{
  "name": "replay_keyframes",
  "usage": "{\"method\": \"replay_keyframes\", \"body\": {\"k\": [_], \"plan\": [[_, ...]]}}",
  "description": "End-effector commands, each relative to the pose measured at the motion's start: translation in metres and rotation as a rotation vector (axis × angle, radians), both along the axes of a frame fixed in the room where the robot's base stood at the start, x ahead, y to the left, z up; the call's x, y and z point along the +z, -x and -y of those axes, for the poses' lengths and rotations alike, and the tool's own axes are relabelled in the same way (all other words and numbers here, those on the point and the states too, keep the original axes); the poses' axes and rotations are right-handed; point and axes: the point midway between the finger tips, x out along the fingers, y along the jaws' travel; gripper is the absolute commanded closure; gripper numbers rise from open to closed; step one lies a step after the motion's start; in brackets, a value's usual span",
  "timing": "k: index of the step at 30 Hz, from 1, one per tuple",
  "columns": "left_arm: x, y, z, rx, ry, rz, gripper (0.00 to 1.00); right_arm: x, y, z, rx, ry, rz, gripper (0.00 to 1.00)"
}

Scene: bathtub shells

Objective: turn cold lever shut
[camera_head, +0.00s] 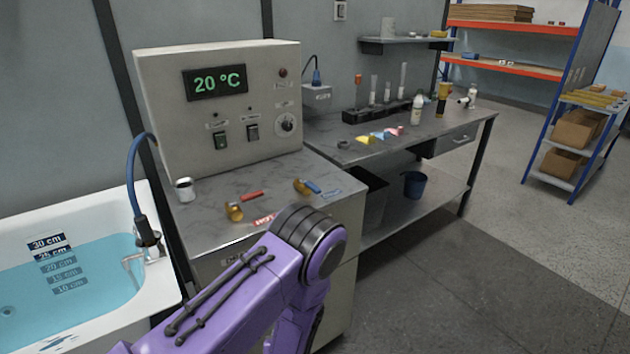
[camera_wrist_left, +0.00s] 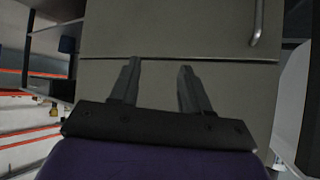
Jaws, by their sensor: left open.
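The cold lever (camera_head: 313,187) is a blue handle on a brass valve on the grey counter, pointing right and slightly toward me. A blue label (camera_head: 331,193) lies beside it. The hot lever (camera_head: 252,196) is red on its own brass valve, left of the cold one, with a red HOT label (camera_head: 264,219) in front. My left arm's purple links cross the front of the counter in the head view, and its gripper is hidden there. In the left wrist view my left gripper (camera_wrist_left: 157,82) is open and empty, facing a grey cabinet front. My right gripper is not in view.
A control box (camera_head: 222,130) reading 20 °C stands behind the levers. A tub (camera_head: 148,205) with blue water is at the left. A workbench (camera_head: 430,140) with bottles and tubes is at the right. A cabinet handle (camera_wrist_left: 257,24) sticks out in the wrist view.

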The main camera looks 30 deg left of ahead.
Motion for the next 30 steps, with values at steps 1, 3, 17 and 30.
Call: {"method": "replay_keyframes", "body": {"k": [1, 3, 17, 30], "plan": [[0.051, -0.067, -0.001, 0.018, -0.084, 0.163, 0.53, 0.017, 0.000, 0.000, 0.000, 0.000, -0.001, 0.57], [0.117, -0.141, -0.002, 0.090, -0.207, 0.359, 0.53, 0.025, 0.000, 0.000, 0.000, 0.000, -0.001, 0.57], [0.279, -0.229, 0.003, 0.534, -0.508, 0.439, 0.53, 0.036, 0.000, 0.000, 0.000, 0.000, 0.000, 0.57], [0.278, -0.262, -0.076, 0.530, -0.507, 0.441, 0.53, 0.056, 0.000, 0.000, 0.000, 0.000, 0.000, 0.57]]}}
